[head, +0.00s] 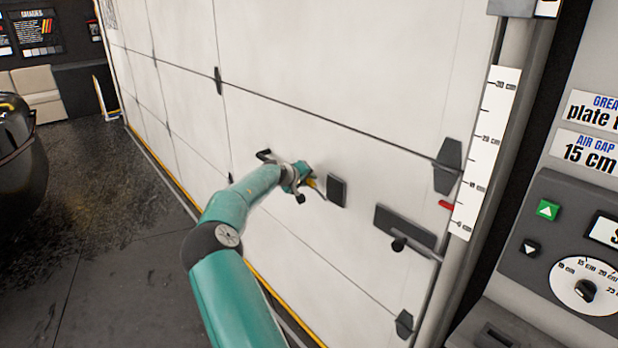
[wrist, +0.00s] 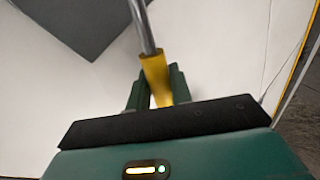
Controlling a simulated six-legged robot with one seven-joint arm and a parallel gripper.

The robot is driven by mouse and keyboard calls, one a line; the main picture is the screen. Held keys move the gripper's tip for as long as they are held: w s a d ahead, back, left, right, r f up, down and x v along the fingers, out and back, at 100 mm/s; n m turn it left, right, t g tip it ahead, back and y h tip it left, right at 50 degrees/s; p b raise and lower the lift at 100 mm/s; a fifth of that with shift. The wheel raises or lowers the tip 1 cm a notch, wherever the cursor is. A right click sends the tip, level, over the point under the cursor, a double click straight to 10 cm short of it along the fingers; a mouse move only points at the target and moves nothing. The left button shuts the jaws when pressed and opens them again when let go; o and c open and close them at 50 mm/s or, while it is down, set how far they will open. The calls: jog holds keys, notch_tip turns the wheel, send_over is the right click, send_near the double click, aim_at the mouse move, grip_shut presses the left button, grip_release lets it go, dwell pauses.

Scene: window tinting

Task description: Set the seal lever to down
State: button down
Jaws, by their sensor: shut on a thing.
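The seal lever shows in the wrist view as a metal rod with a yellow grip (wrist: 155,76). In the head view its yellow end (head: 313,184) is at the white door, just left of a small dark plate (head: 337,191). My gripper (wrist: 160,88) is shut on the yellow grip, with a green finger on each side. In the head view my gripper (head: 303,178) is at the door, partly hidden by my own wrist. The lever's pivot is not clear in either view.
The white panelled door (head: 290,65) fills the middle. A dark latch plate with a knob (head: 398,244) is to the right of the lever. A ruler with a red pointer (head: 446,204) and a control panel (head: 560,250) stand further right. Open floor (head: 110,240) lies left.

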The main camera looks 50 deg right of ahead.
jog(key=shift+w+f, duration=0.1)
jog(key=shift+f, duration=0.25)
dwell(0.3)
jog(key=c, duration=1.3)
grip_release()
jog(key=v, duration=1.3)
jog(key=shift+w+a+r, duration=0.2)
jog(key=shift+a+r, duration=0.1)
